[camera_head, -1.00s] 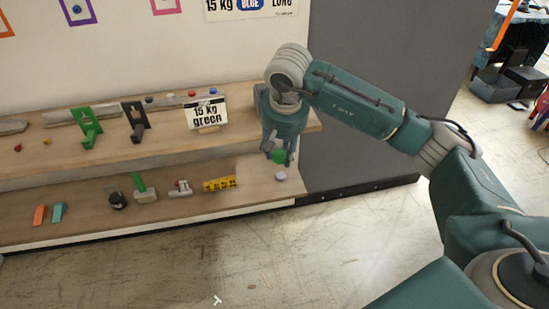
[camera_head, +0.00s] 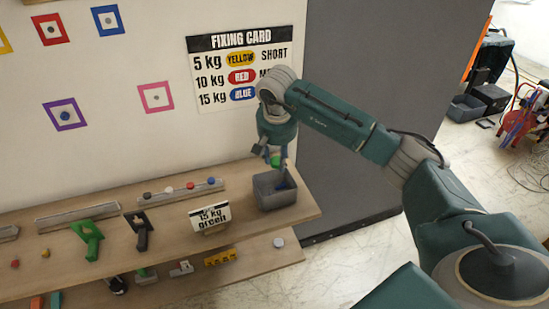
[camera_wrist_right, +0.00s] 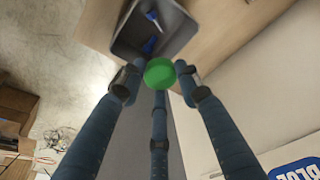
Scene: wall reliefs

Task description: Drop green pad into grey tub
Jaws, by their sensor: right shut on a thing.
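The green pad (camera_head: 276,161) is a small round disc between the fingertips of my right gripper (camera_head: 277,158). In the right wrist view the pad (camera_wrist_right: 159,72) shows clearly, with the fingers (camera_wrist_right: 157,82) closed around it. The grey tub (camera_head: 268,203) stands on the upper shelf at its right end, just below the gripper. The tub (camera_wrist_right: 125,45) also shows in the right wrist view, beyond the pad, with blue pieces inside. The pad is held above the tub near its rear side. My left gripper is not in view.
A "15 kg green" sign (camera_head: 210,217) stands left of the tub. Green (camera_head: 88,238) and black (camera_head: 139,230) brackets lie further left. A pale disc (camera_head: 278,242) sits on the lower shelf. The wall carries a fixing card (camera_head: 225,66).

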